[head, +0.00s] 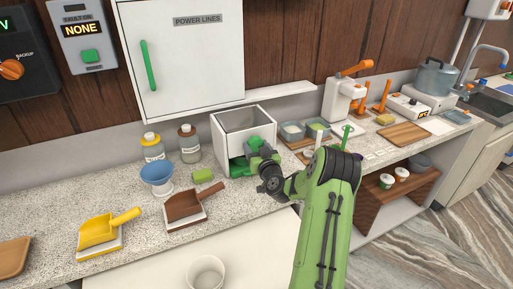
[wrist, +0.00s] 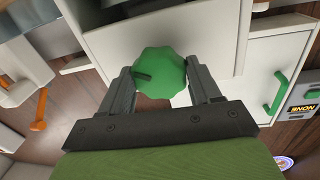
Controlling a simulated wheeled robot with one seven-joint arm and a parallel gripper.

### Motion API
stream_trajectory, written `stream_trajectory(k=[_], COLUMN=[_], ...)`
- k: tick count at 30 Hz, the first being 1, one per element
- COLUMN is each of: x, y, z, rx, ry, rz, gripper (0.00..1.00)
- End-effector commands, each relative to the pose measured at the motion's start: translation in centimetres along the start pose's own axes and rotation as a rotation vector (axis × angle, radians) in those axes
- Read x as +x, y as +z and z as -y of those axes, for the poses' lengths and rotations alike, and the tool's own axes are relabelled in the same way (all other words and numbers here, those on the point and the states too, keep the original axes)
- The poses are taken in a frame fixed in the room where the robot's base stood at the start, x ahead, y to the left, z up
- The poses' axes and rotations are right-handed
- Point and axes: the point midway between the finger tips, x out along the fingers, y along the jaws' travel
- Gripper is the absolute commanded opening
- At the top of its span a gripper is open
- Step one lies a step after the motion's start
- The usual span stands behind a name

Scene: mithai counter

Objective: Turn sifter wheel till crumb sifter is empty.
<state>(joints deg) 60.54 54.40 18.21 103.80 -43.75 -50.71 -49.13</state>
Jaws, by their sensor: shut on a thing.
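The crumb sifter (head: 232,128) is a white box with an open top on the counter, near the middle of the head view. Its grey inner walls show, but I cannot tell whether crumbs lie at the bottom. The green scalloped sifter wheel (wrist: 160,73) is on the sifter's front. My gripper (wrist: 161,85) is shut on the wheel, one finger on each side of it. In the head view my gripper (head: 262,158) is at the sifter's front right and partly hides the wheel. A green part (head: 238,168) shows low on the sifter's front.
Small containers (head: 293,130) stand close on the right. A white cabinet (head: 182,60) hangs above.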

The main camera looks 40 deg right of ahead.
Motion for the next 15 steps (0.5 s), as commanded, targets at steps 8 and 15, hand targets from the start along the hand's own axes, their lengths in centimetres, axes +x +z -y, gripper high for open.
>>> stream_trajectory(k=[8, 15], x=[0.0, -0.01], y=[-0.04, -0.1], z=[-0.06, -0.05], rx=[0.003, 0.062], ry=[0.001, 0.002], rz=[0.0, 0.006], gripper=[0.32, 0.32])
